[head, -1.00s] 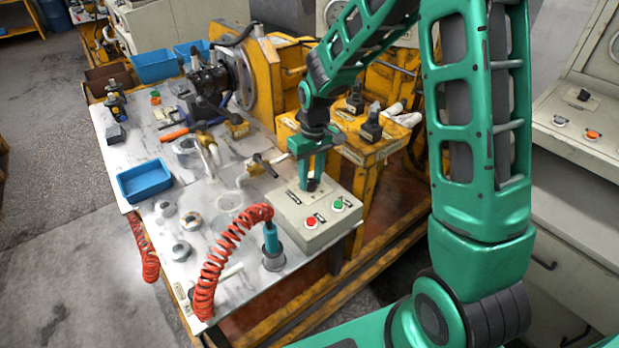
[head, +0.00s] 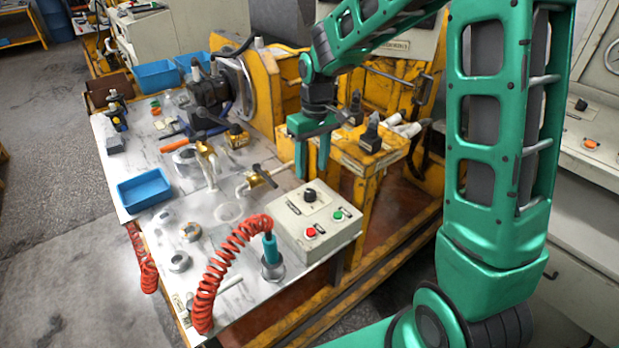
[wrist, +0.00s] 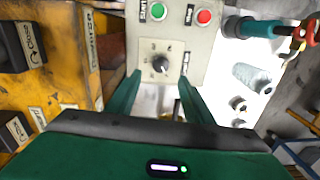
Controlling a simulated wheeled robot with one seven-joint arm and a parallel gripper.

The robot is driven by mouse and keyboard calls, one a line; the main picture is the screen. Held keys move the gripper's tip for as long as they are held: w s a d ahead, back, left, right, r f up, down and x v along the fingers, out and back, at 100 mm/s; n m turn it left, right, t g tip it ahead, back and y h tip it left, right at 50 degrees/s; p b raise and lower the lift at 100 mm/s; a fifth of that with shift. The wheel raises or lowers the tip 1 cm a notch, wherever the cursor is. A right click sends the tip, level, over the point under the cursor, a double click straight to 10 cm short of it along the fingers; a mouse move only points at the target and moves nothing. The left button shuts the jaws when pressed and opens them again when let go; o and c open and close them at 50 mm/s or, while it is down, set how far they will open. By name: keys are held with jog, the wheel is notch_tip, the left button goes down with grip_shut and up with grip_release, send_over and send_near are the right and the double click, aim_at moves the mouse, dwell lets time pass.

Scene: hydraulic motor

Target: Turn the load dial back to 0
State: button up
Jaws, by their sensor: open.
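The load dial is a black knob (head: 310,195) on a pale plate on top of the grey control box (head: 285,222). In the wrist view the dial (wrist: 160,65) sits between and beyond my two green fingers, with a light mark on it; the scale is too small to read. My gripper (head: 312,172) is open and empty, above and behind the box in the head view, apart from the dial. In the wrist view its fingertips (wrist: 159,80) lie on either side of the dial plate.
A green button (head: 338,215) and a red button (head: 311,232) sit on the box near the dial. A coiled red hose (head: 225,265) with a teal tool stands left of the box. The yellow stand (head: 375,160) with black levers is close behind my gripper.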

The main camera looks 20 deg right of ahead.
jog(key=shift+r, duration=1.2)
jog(key=shift+d, duration=0.15)
jog(key=s+d+r+m+h, duration=0.1)
jog(key=s+d+r+m, duration=0.2)
jog(key=s+d, duration=0.65)
jog(key=s+d+r+m, duration=0.35)
jog(key=s+d, duration=0.25)
jog(key=s, duration=0.6)
jog(key=s+d+f+m, duration=0.1)
jog(key=s+m, duration=0.2)
jog(key=s, duration=0.7)
jog(key=shift+s+f+y, duration=0.2)
jog(key=shift+f+y, duration=0.05)
jog(key=shift+y, duration=0.05)
